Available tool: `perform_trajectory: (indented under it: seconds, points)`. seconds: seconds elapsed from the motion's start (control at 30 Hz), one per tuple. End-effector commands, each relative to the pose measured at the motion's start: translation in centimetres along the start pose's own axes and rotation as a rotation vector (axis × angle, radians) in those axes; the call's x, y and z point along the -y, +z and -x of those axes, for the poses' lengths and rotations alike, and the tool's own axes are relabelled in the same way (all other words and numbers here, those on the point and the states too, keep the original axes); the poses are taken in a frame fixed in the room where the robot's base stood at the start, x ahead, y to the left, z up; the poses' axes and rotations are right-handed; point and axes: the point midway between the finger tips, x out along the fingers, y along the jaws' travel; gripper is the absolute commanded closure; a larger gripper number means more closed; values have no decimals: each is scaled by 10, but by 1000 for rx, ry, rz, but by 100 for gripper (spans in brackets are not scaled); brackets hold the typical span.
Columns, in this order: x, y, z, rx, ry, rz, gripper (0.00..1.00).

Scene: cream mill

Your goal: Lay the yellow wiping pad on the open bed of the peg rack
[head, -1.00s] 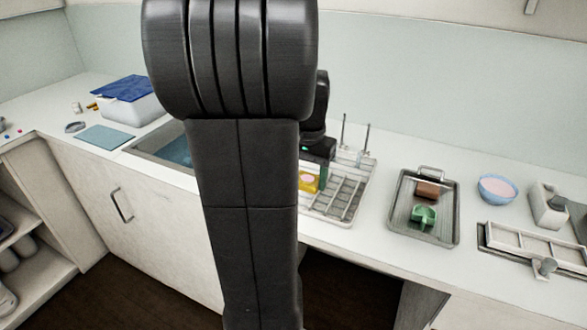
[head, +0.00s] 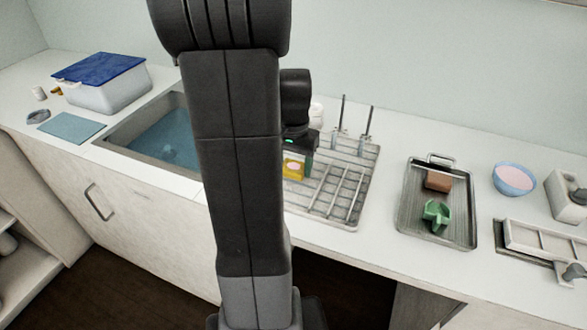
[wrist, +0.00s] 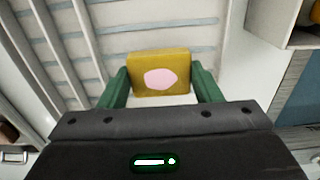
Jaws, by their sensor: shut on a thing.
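The yellow wiping pad (wrist: 146,88), with a pale pink patch on its face, is between the green fingers of my gripper (wrist: 163,90) in the wrist view. The gripper is shut on it. In the head view the pad (head: 293,168) shows at the left part of the peg rack (head: 350,217), below my dark gripper (head: 297,158). The rack has pale bars and a few upright pegs at its back. In the wrist view the rack's bars (wrist: 88,45) lie beyond the pad. I cannot tell whether the pad touches them. My arm hides the rack's left edge.
A sink (head: 130,138) with blue water lies left of my arm. A metal tray (head: 408,215) holding a brown block (head: 438,181) and a green item (head: 436,215) stands right of the rack. A pink-filled blue bowl (head: 514,179) is farther right.

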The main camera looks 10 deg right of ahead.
Motion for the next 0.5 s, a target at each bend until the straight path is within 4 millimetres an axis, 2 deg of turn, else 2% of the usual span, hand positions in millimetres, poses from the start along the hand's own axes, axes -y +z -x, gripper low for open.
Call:
perform_trajectory:
  seconds: [0.03,0.13,0.5]
  points:
    - [0,0,-9,4,2,0,63]
    - [0,0,-18,2,1,0,63]
    - [0,0,-23,0,0,0,63]
